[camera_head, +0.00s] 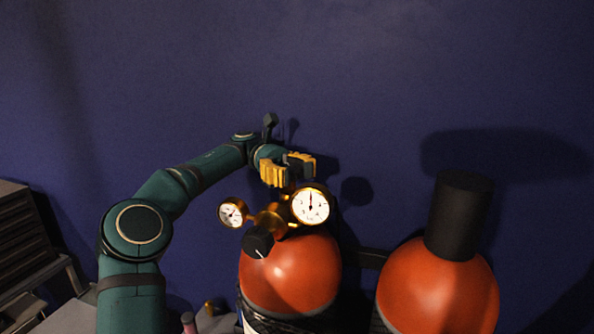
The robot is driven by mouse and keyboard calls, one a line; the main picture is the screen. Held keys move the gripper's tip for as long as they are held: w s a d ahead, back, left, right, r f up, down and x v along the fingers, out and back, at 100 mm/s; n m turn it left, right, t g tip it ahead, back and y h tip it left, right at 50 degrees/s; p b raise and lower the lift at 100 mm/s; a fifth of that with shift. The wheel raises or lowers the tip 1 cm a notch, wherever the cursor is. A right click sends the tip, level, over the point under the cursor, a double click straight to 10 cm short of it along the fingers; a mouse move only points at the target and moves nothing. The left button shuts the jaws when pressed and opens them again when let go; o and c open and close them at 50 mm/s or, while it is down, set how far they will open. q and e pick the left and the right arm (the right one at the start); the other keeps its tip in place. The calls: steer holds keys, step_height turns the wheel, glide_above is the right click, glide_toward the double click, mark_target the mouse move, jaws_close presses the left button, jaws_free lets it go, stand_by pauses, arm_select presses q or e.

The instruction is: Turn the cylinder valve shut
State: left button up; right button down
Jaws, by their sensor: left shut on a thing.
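An orange gas cylinder (290,272) stands at the lower middle with a brass regulator (270,218) on top. The regulator carries a large round gauge (311,206), a smaller gauge (232,212) and a black knob (257,242) with a white mark. My left gripper (288,170) has yellow fingers and is directly above the large gauge, at the top of the cylinder's fittings. It is shut on the cylinder valve, whose handwheel is mostly hidden by the fingers, so its turn angle cannot be read. My right gripper is not in view.
A second orange cylinder (437,290) with a tall black cap (461,215) stands to the right. A dark slatted unit (28,240) is at the left edge. The blue wall (300,60) is close behind. Small bottles (188,321) stand low, left of the cylinder.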

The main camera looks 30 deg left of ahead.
mark_target(296, 170)
arm_select(q)
steer(key=shift+r, duration=0.2)
steer(key=o, duration=1.3)
steer(key=shift+a, duration=0.15)
steer(key=shift+o, duration=0.4)
steer(key=shift+f, duration=0.15)
step_height(296, 170, up, 9)
steer(key=shift+f, duration=0.2)
steer(key=shift+r, duration=0.7)
